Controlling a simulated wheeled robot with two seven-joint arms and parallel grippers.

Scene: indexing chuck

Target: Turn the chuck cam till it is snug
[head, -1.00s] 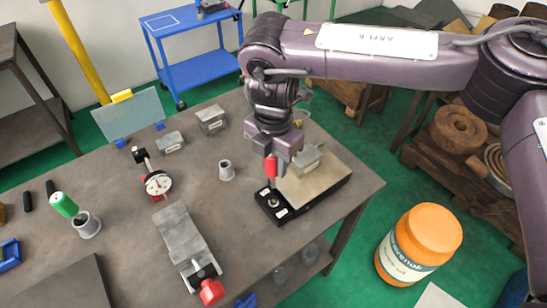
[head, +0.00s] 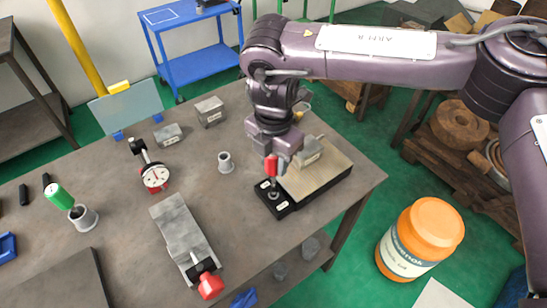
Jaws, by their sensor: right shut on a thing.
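My right gripper (head: 277,163) points down over the near-left end of the chuck fixture. It is shut on an upright red handle (head: 271,168). The handle stands over a round metal piece (head: 272,194) on the fixture's black base (head: 285,208). The gripper hides part of the handle, and I cannot tell how tight the cam is. A tan plate (head: 325,172) covers the rest of the base, with a grey labelled block (head: 308,152) on it. My left gripper is not in view.
A grey vise-like block (head: 183,232) with a red knob (head: 210,286) lies to the left. A dial gauge (head: 155,177), a small grey cup (head: 225,162) and a green-handled tool (head: 60,197) stand on the table. An orange jar (head: 420,240) is beyond the table's right edge.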

